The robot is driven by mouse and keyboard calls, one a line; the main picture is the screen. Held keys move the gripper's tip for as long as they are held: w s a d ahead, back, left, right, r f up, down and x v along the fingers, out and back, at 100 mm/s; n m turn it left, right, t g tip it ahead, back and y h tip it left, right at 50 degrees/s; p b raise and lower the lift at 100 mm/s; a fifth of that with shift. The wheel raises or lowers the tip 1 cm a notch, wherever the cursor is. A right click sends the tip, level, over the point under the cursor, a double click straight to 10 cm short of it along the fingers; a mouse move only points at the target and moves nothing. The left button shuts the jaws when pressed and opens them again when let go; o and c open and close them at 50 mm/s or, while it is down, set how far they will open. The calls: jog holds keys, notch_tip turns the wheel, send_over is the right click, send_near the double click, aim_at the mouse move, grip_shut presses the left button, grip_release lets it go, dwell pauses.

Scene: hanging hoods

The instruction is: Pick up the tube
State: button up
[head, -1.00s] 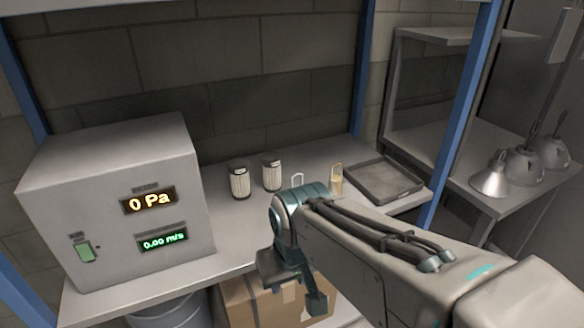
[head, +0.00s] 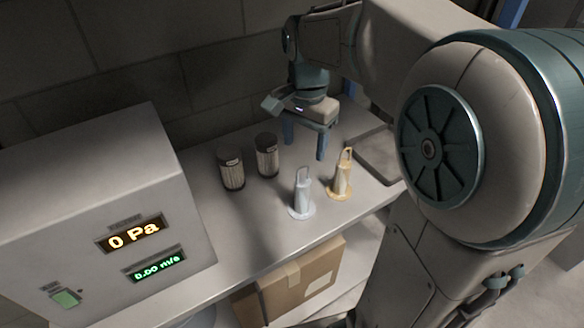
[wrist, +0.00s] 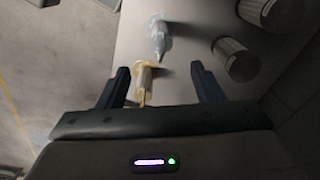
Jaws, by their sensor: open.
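Two small tapered pieces with round bases and upright loops stand on the shelf: a yellow one (head: 340,181) and a pale grey one (head: 301,197) to its left. I cannot tell which of them, or what part of them, is the tube. My gripper (head: 305,152) is open and empty, pointing down above the shelf, up and left of the yellow piece in the head view. In the wrist view the yellow piece (wrist: 144,79) shows between the fingers (wrist: 160,70), nearer the left one; the grey piece (wrist: 159,36) is beyond it.
Two ribbed canisters (head: 231,171) (head: 267,157) stand left of the gripper. A box with displays reading 0 Pa and 0.00 m/s (head: 110,215) fills the left. A dark tray (head: 376,155) lies at right, partly hidden by my arm. A cardboard box (head: 300,285) sits below.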

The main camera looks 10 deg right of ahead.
aim_at(303, 181)
jog(key=shift+w+r+m, duration=0.2)
jog(key=shift+w+m, duration=0.1)
jog(key=shift+w, duration=0.15)
notch_tip(303, 181, down, 8)
jog(key=shift+f, duration=0.2)
jog(key=shift+d+f+p, duration=0.15)
jog(key=shift+f+p, duration=0.45)
jog(key=shift+f, duration=2.05)
grip_shut()
